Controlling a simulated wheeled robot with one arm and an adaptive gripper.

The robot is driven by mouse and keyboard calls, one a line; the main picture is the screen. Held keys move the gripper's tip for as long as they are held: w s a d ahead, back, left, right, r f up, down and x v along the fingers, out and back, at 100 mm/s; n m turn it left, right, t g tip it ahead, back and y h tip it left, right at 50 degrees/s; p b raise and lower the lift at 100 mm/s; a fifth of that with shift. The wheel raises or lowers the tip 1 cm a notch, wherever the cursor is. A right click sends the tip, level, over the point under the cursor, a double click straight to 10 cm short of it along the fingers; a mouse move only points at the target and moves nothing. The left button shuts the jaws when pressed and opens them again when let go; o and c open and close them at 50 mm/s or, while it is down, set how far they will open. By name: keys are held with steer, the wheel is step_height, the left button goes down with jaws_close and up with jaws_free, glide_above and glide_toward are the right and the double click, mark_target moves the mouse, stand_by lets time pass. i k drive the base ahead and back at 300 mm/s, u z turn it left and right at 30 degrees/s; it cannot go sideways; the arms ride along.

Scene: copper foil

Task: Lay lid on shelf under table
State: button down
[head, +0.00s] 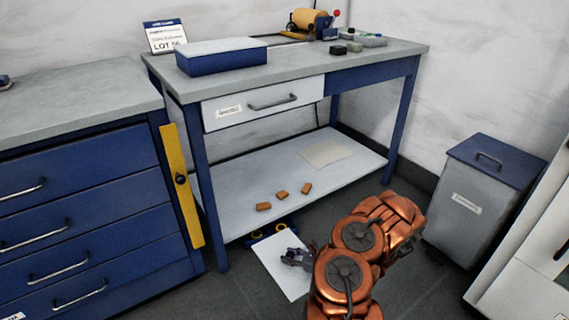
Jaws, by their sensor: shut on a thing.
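My gripper (297,257) is low in front of the table, shut on a flat white panel (279,272), which I take to be the lid. The panel lies roughly flat in the view, just beyond the front edge of the lower shelf (235,205); its height above the floor is hard to tell. The shelf is a pale board under the table (400,52). My arm hides part of the floor and the panel's right side.
Three orange blocks (282,193) lie near the shelf's front edge, with a beige sheet (325,153) farther back. The shelf's left part is clear. A blue item with yellow rings (259,236) is below the front edge. A grey bin (470,205) stands right; blue drawers (85,215) stand left.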

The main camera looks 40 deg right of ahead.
mark_target(229, 209)
steer(key=i, duration=0.95)
steer(key=u, duration=0.05)
